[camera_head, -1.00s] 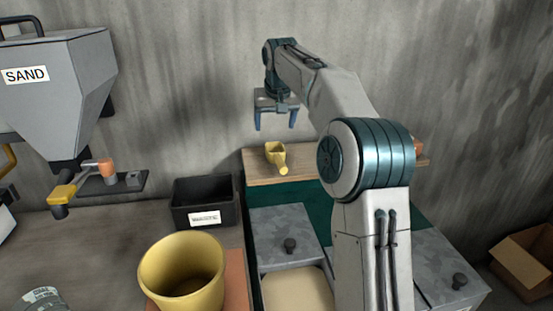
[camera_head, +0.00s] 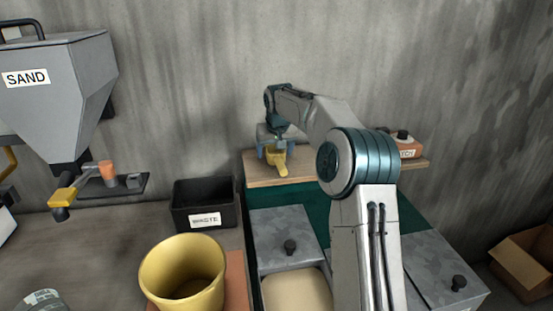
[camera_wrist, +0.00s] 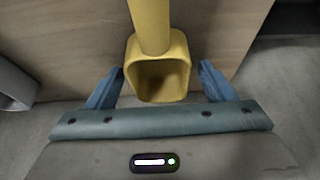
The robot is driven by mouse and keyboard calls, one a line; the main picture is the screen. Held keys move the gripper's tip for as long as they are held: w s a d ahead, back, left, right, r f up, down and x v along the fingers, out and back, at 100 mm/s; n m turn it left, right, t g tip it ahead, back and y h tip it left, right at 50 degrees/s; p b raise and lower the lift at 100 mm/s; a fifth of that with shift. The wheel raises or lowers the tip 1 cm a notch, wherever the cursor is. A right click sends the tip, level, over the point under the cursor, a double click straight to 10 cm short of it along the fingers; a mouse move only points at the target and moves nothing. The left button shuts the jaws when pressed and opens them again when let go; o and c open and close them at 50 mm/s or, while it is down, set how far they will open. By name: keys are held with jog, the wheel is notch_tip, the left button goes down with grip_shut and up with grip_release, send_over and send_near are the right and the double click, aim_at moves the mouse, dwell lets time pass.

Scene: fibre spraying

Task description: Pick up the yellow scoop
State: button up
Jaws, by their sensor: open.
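The yellow scoop (camera_head: 277,159) rests on the wooden shelf (camera_head: 310,170) at the back, its handle toward the front. In the wrist view the scoop (camera_wrist: 157,66) shows its open square bowl, with the round handle running up out of the picture. My gripper (camera_head: 276,149) is down at the scoop in the head view. In the wrist view my gripper (camera_wrist: 160,84) is open, with one blue finger on each side of the bowl and a visible gap on both sides.
A black waste bin (camera_head: 206,219) and a yellow bucket (camera_head: 183,270) stand to the left. The SAND hopper (camera_head: 60,90) is at the far left. Metal lidded bins (camera_head: 284,228) sit below the shelf.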

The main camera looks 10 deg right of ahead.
jog(key=c, duration=1.1)
jog(key=shift+o, duration=0.2)
jog(key=shift+r, duration=0.1)
jog(key=shift+r, duration=0.15)
